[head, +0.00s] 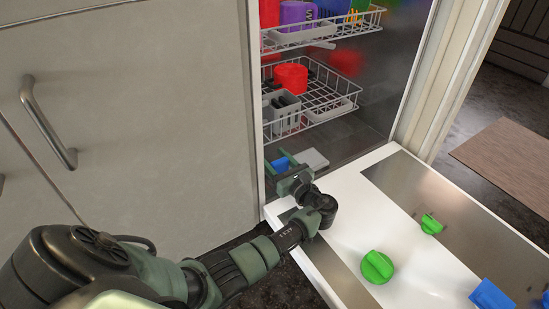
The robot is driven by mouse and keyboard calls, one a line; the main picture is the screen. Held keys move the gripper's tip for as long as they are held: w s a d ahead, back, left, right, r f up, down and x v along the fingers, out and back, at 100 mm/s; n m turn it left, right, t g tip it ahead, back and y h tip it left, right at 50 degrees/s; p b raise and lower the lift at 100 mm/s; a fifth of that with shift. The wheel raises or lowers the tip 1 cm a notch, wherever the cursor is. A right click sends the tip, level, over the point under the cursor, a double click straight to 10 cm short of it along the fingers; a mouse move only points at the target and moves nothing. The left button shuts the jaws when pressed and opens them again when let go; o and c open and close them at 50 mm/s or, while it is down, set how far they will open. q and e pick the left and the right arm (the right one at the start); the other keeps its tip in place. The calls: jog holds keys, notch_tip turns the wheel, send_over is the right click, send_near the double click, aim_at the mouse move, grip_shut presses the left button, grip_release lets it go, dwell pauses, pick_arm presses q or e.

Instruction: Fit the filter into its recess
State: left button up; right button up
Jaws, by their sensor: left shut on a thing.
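My left gripper (278,168) reaches over the open door into the bottom of the dishwasher. It is shut on a small blue part, which I take to be the filter (283,163). Only a little of the filter shows between the green fingers, just above or at the floor of the tub; I cannot tell whether it touches. A light grey flat piece (314,159) lies on the tub floor right of the gripper. The recess cannot be made out, and the gripper and wrist cover part of that floor. My right gripper is out of view.
The open white door (400,240) carries two green knob-like parts (377,267) and blue pieces (490,295). The lower rack (325,95) with a red cup (291,77) hangs above my gripper. A cabinet front (130,110) stands close on the left.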

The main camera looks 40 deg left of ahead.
pick_arm(q)
jog(key=shift+f, duration=0.2)
jog(key=shift+f+b, duration=0.5)
jog(key=shift+f, duration=0.15)
jog(key=shift+r, duration=0.1)
jog(key=shift+r+p, duration=0.6)
jog(key=shift+p, duration=0.35)
jog(key=shift+p, duration=0.35)
dwell(0.3)
